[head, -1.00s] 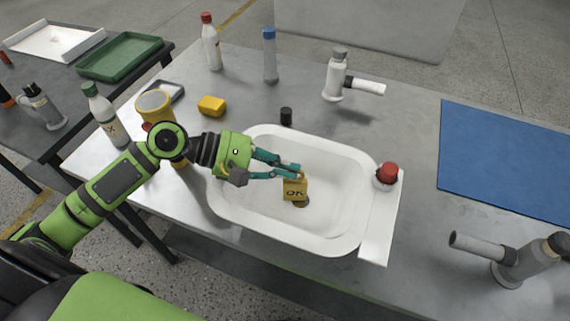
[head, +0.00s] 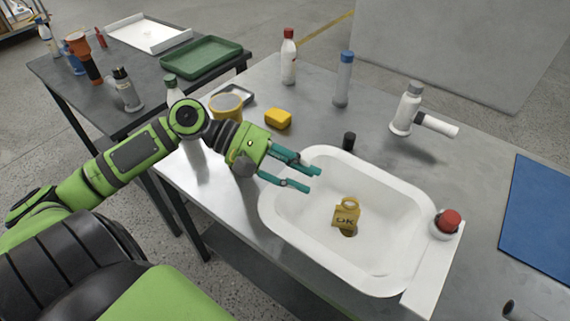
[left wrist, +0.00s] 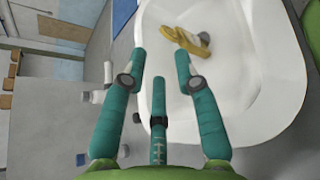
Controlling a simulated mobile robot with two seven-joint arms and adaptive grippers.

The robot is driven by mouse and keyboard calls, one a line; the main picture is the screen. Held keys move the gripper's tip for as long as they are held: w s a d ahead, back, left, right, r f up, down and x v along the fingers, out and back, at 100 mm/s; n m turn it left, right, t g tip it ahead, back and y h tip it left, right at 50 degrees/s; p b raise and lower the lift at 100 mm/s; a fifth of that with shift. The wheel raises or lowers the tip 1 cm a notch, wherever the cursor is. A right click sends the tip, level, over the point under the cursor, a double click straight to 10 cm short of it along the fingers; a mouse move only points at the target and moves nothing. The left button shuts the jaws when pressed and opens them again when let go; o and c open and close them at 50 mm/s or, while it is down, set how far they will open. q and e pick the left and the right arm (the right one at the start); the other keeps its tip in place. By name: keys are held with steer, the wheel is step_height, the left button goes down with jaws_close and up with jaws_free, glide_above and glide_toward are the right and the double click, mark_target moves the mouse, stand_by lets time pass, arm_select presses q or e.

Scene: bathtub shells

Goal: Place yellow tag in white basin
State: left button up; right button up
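The yellow tag (head: 346,214), marked "OK" and with a ring at its top, is inside the white basin (head: 283,226), near the drain. It also shows in the left wrist view (left wrist: 186,40), within the basin (left wrist: 262,108). My left gripper (head: 314,179) is open and empty over the basin's left rim, apart from the tag. Its spread teal fingers show in the left wrist view (left wrist: 160,70) with nothing between them. My right gripper is in neither view.
A red-topped knob (head: 448,222) sits on the basin's right ledge. A black cap (head: 349,141), a yellow block (head: 278,118) and a yellow cup (head: 226,107) stand behind or left. A blue mat (head: 540,215) lies right. A side table holds a green tray (head: 202,57).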

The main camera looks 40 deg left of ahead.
arm_select(q)
steer(key=shift+v, duration=1.85)
